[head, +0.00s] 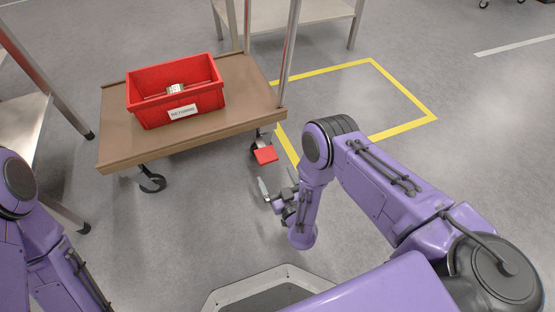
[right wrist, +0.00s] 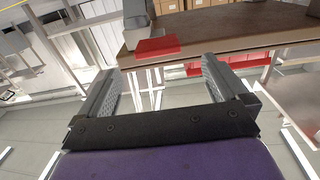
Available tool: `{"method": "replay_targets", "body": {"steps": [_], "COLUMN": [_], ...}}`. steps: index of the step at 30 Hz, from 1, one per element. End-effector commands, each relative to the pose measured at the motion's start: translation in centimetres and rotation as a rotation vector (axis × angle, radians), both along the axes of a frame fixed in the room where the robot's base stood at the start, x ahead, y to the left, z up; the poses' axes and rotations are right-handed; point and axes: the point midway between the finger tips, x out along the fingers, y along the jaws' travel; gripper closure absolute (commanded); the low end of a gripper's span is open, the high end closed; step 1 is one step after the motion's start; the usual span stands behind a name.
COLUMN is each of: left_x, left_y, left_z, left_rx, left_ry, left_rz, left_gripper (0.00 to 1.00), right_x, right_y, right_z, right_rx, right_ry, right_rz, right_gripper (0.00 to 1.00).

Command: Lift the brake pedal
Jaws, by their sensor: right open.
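The brake pedal is a small red plate (head: 265,155) at the caster by the near right corner of a brown-topped cart (head: 128,148). In the right wrist view the red pedal (right wrist: 157,47) shows beyond the finger tips, between them in width and beside a grey caster part. My right gripper (head: 278,186) is low, just in front of the pedal in the head view. Its fingers are apart and empty in the right wrist view (right wrist: 160,82), and I see no contact with the pedal. My left arm shows at the left edge; its gripper is out of view.
A red labelled crate (head: 150,111) with a small item inside stands on the cart. A metal post (head: 290,45) rises at the cart's right side. A yellow floor outline (head: 405,130) lies to the right on open floor. Tables stand at left and behind.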

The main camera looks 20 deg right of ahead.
Motion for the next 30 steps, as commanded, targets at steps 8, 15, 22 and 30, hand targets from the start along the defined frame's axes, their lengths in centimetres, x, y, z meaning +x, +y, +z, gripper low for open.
{"method": "replay_targets", "body": {"steps": [8, 15, 22, 30], "left_x": [-1.5, 0.2, 0.3, 0.3], "left_y": [1.5, 2.8, 2.9, 2.9], "left_z": [-2.5, -3.9, -3.8, -3.8], "left_rx": [-0.024, 0.024, 0.028, 0.028], "left_ry": [0.129, 0.038, 0.031, 0.031], "left_rz": [-0.136, -0.143, -0.143, -0.142], "left_gripper": [0.57, 0.57, 0.57, 0.57], "right_x": [6.3, 8.5, 8.6, 8.6], "right_y": [-0.3, -0.1, 0.0, 0.0], "right_z": [-0.5, -0.1, 0.0, 0.0], "right_rx": [0.002, 0.001, 0.0, 0.001], "right_ry": [-0.004, 0.0, 0.001, 0.001], "right_rz": [-0.011, -0.007, -0.006, -0.006], "right_gripper": [0.0, 0.0, 0.0, 0.81]}}
